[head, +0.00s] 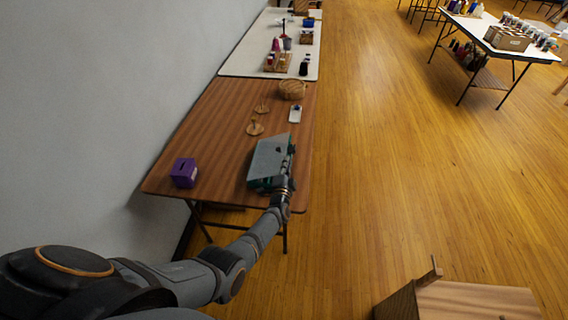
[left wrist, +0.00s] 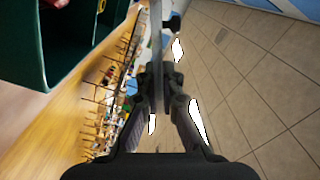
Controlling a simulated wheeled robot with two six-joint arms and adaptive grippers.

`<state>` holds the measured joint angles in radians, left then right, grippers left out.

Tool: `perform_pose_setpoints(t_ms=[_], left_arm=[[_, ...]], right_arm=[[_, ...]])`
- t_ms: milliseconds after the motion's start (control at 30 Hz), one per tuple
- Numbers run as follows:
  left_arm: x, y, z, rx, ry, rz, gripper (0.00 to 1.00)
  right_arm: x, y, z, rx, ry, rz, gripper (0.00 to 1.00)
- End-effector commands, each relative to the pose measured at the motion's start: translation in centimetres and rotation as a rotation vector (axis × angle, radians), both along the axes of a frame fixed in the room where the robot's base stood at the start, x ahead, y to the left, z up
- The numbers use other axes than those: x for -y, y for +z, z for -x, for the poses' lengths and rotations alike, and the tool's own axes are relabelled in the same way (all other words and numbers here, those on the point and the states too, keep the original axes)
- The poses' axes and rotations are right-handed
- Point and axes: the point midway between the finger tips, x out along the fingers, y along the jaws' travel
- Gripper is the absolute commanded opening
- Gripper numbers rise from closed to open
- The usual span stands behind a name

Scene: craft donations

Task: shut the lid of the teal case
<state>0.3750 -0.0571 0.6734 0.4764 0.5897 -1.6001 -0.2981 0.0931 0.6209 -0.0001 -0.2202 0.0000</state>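The teal case (head: 288,160) stands near the right edge of the brown table. Its pale lid (head: 268,157) is open, raised at a slant on the left side of the case. My left gripper (head: 283,184) is at the near end of the case. In the left wrist view the dark green case wall (left wrist: 30,50) fills the upper left, with something red and yellow inside. There the fingers (left wrist: 157,85) close on a thin grey panel (left wrist: 156,40) seen edge-on, which looks like the lid. My right gripper is not in view.
On the brown table (head: 215,120) are a purple slotted box (head: 184,172), two wooden stands (head: 255,127), a woven basket (head: 292,89) and a small white tray (head: 295,115). A white table (head: 240,60) with several items stands behind.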

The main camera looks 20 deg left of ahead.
Motion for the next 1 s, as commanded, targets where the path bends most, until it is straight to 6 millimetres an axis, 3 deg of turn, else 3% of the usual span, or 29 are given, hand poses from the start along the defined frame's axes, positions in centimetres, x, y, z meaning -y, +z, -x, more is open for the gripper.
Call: perform_pose_setpoints(t_ms=[100,400,1000], left_arm=[[0.6,-2.0,-0.2,-0.013,0.000,-0.056,0.00],[1.3,-4.6,-0.3,-0.015,0.001,-0.047,0.00],[1.4,-5.4,-0.2,-0.016,0.002,-0.045,0.00]], right_arm=[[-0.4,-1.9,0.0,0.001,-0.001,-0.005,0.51],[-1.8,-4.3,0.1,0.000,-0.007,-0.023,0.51],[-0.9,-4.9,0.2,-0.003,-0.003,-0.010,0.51]])
